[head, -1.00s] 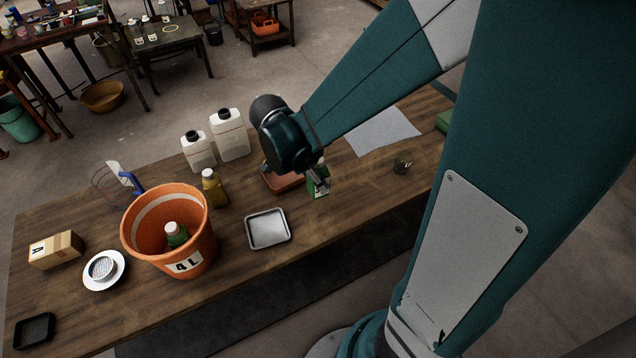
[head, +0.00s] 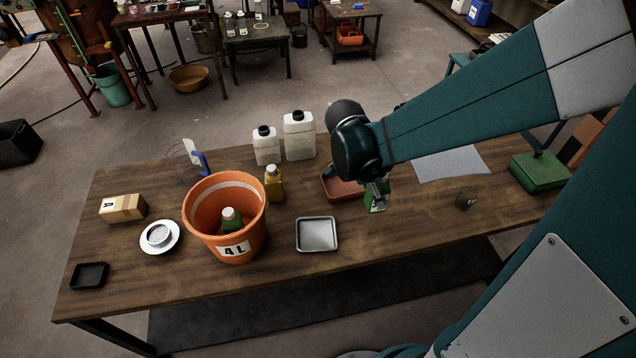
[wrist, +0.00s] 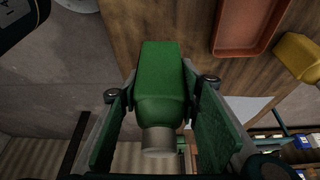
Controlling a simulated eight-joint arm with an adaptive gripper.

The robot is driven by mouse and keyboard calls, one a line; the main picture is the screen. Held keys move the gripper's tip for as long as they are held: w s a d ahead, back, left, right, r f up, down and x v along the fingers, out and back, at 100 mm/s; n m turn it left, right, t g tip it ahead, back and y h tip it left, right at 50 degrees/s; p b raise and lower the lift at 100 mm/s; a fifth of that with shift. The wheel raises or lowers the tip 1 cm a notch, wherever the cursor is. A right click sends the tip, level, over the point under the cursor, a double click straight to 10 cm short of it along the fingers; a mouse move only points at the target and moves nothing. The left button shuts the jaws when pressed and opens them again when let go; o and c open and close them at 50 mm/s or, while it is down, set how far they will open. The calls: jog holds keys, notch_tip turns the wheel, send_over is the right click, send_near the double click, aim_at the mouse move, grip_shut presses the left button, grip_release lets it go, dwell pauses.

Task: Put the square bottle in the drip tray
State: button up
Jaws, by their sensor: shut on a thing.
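The square bottle (wrist: 161,80) is green with a grey cap, and it fills the middle of the wrist view. My gripper (wrist: 160,92) is shut on it, one finger on each side. In the head view the bottle (head: 376,206) hangs under my gripper (head: 379,191), just right of a terracotta tray; its gap above the table is hard to judge. A shallow silver tray (head: 317,234), likely the drip tray, lies empty on the table, left of and nearer than the bottle.
A yellow bottle (head: 274,184), two white jugs (head: 298,137) and the terracotta tray (head: 345,190) are behind. A small dark cup (head: 465,201) stands right. Table between bottle and silver tray is clear.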

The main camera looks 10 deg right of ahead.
jog(key=shift+r, duration=0.1)
dwell(0.3)
notch_tip(320, 180, up, 11)
jog(key=w+a+r+n+t+p, duration=0.15)
jog(key=w+a+n, duration=0.45)
jog(key=a, duration=1)
jog(key=w+a+r+n+t, duration=0.1)
jog(key=w+a+r+n, duration=0.1)
jog(key=w+a, duration=1.05)
jog(key=s+a+n+t+y+p, duration=0.1)
jog(key=s+a+n, duration=0.1)
jog(key=a, duration=1.3)
jog(key=s+a+n+t+y, duration=0.1)
jog(key=s+a+n, duration=0.15)
jog(key=a, duration=1.15)
jog(key=s+a+f+n+y, duration=0.15)
jog(key=s+a, duration=0.35)
jog(key=a, duration=0.5)
jog(key=s+a+f+n+p, duration=0.1)
jog(key=s+a+n, duration=0.3)
jog(key=a, duration=0.7)
jog(key=s+a+f+n+y, duration=0.1)
jog(key=s+a, duration=0.5)
jog(key=a, duration=0.4)
notch_tip(320, 180, down, 10)
jog(key=shift+w+d+f, duration=0.25)
jog(key=shift+w+d, duration=0.05)
jog(key=shift+w, duration=0.1)
